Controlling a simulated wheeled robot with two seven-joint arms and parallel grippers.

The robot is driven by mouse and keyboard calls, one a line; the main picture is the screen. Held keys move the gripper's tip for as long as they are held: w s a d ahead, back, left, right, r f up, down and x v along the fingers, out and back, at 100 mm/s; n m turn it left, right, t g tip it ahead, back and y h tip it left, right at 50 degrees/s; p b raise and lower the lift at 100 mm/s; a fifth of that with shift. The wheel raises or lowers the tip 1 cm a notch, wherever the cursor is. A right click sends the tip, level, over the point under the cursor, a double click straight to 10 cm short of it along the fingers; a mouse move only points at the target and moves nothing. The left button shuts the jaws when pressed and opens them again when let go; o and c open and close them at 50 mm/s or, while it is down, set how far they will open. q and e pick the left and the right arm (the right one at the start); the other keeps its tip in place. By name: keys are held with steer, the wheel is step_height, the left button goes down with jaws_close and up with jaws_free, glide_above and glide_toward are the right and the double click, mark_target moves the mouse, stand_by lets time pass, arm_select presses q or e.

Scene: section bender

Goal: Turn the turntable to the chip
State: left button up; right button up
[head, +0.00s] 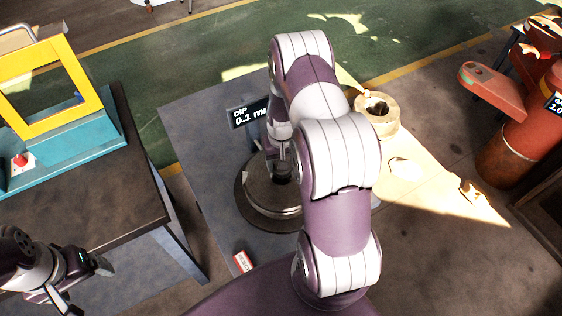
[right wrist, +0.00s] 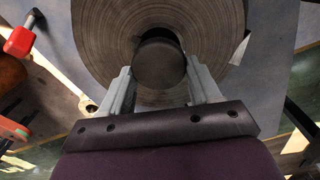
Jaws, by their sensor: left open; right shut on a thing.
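The turntable (head: 255,211) is a round dark disc on the grey table, partly hidden behind my right arm. In the right wrist view its ringed face (right wrist: 105,45) fills the top, with a dark round knob (right wrist: 160,62) at the centre. My right gripper (right wrist: 160,80) has its two fingers on either side of this knob, shut on it. In the head view the right gripper (head: 283,160) points down over the disc. A small red and white piece (head: 243,262) lies near the table's front edge; I cannot tell whether it is the chip. My left gripper (head: 88,284) is open and empty at lower left.
A black display (head: 248,113) reading "DIP 0.1" stands behind the turntable. A tan ring-shaped part (head: 377,115) is at the right. A yellow frame on a teal base (head: 75,150) stands on the left bench. A red machine (head: 530,110) is at far right.

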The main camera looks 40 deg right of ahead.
steer(key=shift+m+b, duration=0.3)
steer(key=shift+m, duration=1.7)
steer(key=o, duration=1.5)
steer(key=shift+s, duration=0.1)
steer(key=shift+d+r, duration=0.1)
steer(key=shift+r, duration=0.45)
step_height(320, 180, up, 12)
steer(key=b, duration=0.2)
steer(key=shift+f+b, duration=0.15)
steer(key=shift+b, duration=0.2)
